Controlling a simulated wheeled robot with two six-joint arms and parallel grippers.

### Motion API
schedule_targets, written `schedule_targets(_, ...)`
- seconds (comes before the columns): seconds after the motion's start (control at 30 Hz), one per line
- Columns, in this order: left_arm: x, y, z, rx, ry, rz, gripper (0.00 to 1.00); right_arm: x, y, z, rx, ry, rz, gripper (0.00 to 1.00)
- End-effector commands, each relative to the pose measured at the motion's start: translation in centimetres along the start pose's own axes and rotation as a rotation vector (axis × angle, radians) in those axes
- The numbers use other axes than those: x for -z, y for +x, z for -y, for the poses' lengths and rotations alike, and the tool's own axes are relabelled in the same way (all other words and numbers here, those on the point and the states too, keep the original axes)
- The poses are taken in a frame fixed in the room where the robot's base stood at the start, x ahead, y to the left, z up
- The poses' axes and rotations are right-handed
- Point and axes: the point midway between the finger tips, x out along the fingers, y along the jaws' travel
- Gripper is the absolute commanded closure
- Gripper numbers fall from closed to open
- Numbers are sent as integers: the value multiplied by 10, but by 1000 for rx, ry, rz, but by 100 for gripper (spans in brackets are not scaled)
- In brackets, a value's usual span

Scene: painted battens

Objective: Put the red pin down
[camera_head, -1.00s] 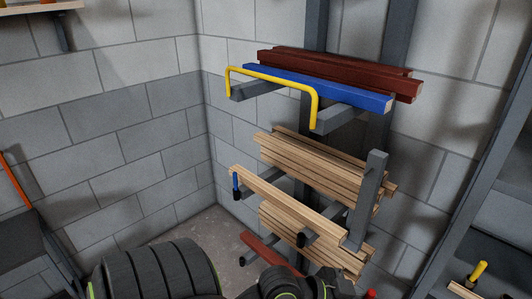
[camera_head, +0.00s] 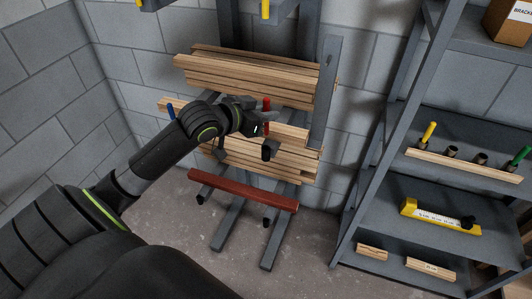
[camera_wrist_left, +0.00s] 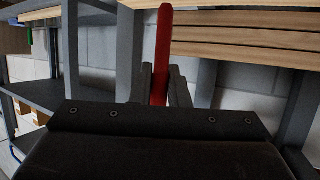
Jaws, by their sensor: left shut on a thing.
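The red pin (camera_head: 267,103) stands roughly upright in my left gripper (camera_head: 258,121), in front of the rack's middle arms. In the left wrist view the red pin (camera_wrist_left: 163,45) rises from between the two finger tips of the shut left gripper (camera_wrist_left: 161,88). Its lower end is hidden by the gripper, so I cannot tell whether it touches anything below. A blue pin (camera_head: 171,111) stands upright at the left end of a pale batten (camera_head: 165,103). My left forearm and gripper hide part of that batten. My right gripper is not in view.
Pale battens (camera_head: 250,75) lie stacked on the rack, with a red batten (camera_head: 240,190) on its lowest arms. On the right shelf, a wooden strip (camera_head: 465,166) holds a yellow pin (camera_head: 430,132), a green pin (camera_head: 521,155) and black sockets. A yellow tool (camera_head: 440,215) lies below.

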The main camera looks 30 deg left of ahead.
Motion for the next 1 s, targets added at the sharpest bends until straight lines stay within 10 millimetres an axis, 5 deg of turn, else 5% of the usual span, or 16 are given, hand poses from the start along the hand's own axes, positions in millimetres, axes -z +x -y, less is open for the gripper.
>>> schedule_targets(0.13,-29,11,0,0,-9,4,100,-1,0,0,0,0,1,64)
schedule_targets(0.57,-77,31,-1,0,-5,3,100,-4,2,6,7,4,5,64)
schedule_targets(0.97,-84,34,-1,0,-1,1,100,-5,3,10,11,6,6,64)
schedule_targets(1.0,-84,34,-1,0,-1,2,83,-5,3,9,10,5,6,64)
